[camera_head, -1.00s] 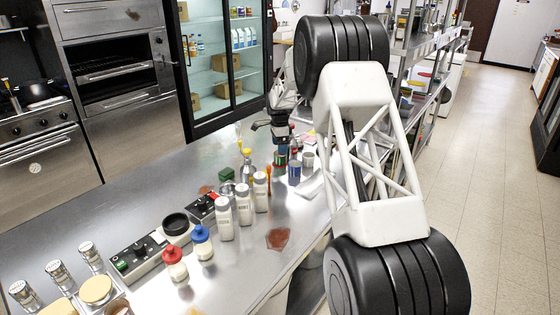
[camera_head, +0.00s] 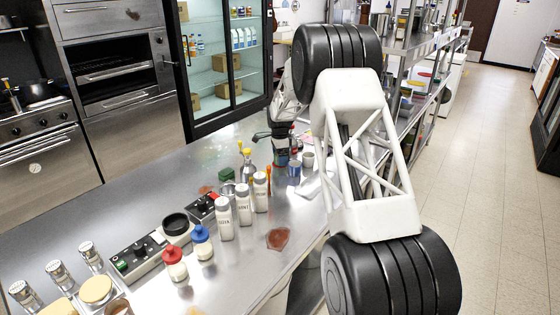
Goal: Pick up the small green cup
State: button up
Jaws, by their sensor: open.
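A small cup-like thing (camera_head: 281,159) with green and reddish colour stands on the steel counter, near its far right part. It is tiny in the picture and partly covered, so I cannot tell for sure that it is the green cup. My gripper (camera_head: 279,147) points down right above it, with its dark fingers close to its top. The gripper is open; I cannot tell whether the fingers touch the cup or stand around it.
A blue can (camera_head: 294,169) and a grey cup (camera_head: 307,160) stand close on the right. Sauce bottles (camera_head: 247,163), a green block (camera_head: 226,174) and white shakers (camera_head: 243,203) stand nearer.

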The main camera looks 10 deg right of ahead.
jog(key=c, duration=1.1)
jog(key=shift+r, duration=0.25)
jog(key=shift+c, duration=0.3)
notch_tip(320, 180, up, 9)
jog(key=shift+r, duration=0.2)
dwell(0.6)
dwell(3.1)
